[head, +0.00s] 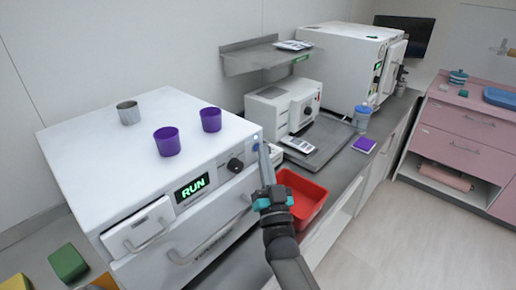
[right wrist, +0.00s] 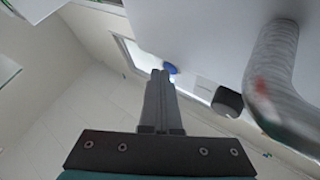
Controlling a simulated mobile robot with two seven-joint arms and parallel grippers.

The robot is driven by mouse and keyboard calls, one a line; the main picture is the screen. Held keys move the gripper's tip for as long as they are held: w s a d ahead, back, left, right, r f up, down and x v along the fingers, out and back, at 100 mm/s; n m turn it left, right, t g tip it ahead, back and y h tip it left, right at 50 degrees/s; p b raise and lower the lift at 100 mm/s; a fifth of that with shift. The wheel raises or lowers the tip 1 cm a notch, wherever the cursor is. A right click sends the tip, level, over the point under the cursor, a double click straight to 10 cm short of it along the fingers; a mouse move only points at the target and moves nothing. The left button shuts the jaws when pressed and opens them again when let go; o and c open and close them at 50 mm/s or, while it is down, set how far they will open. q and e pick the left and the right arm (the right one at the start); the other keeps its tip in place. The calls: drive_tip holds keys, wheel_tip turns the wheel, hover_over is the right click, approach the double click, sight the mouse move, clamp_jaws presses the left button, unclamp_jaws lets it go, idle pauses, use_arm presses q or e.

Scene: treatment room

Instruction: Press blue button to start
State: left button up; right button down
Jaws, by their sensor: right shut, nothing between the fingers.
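The white machine (head: 90,150) stands on the counter at the left, its display (head: 192,187) reading RUN in green. A small blue button (head: 256,137) is on its front panel near the upper right corner. My right gripper (head: 264,148) is shut and empty, its fingertips right by the button. In the right wrist view the blue button (right wrist: 171,68) shows just beside the tips of my shut fingers (right wrist: 160,76). I cannot tell whether they touch. My left gripper is not in view.
A black knob (head: 235,165) and a curved metal handle (right wrist: 275,75) are close to the fingers. Two purple cups (head: 166,141) and a metal cup (head: 128,112) stand on the machine. A red tray (head: 310,192) lies on the counter beside my right arm.

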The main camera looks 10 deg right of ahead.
drive_tip(key=shift+s+d+p, duration=0.45)
drive_tip(key=shift+s+p, duration=0.05)
drive_tip(key=shift+s, duration=0.15)
drive_tip(key=shift+s+d, duration=0.1)
drive_tip(key=s+d+p, duration=0.1)
drive_tip(key=s, duration=0.1)
drive_tip(key=s+d+p, duration=0.1)
drive_tip(key=d, duration=0.1)
drive_tip(key=shift+s, duration=0.4)
drive_tip(key=shift+a+f, duration=0.1)
idle(0.4)
